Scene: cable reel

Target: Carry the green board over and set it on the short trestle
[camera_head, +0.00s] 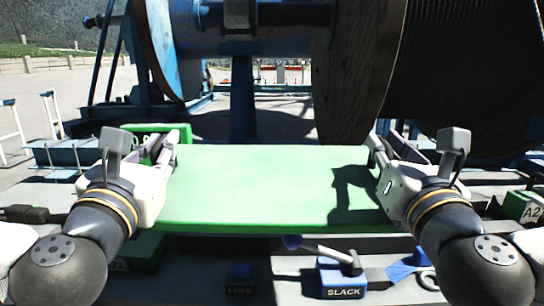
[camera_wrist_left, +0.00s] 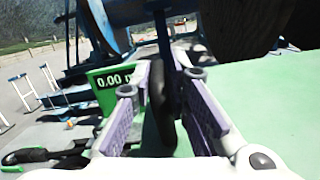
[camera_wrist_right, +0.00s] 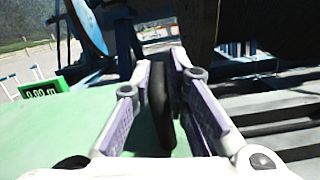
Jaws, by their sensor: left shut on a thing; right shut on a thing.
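The green board (camera_head: 265,185) lies flat across the middle of the head view, held between my two grippers. My left gripper (camera_head: 172,142) is shut at its left end, on a dark upright handle (camera_wrist_left: 162,105) seen between the fingers in the left wrist view. My right gripper (camera_head: 376,146) is shut at its right end, on a similar dark handle (camera_wrist_right: 160,105) in the right wrist view. Whether something supports the board from below is hidden. Two pale trestle-like frames stand at the far left, one nearer (camera_head: 14,130) and one behind (camera_head: 52,118); I cannot tell which is the short trestle.
A large cable reel (camera_head: 360,70) on a blue stand rises behind the board. A green readout box (camera_wrist_left: 113,82) sits beyond its left end. A green A2 box (camera_head: 528,208) is at right.

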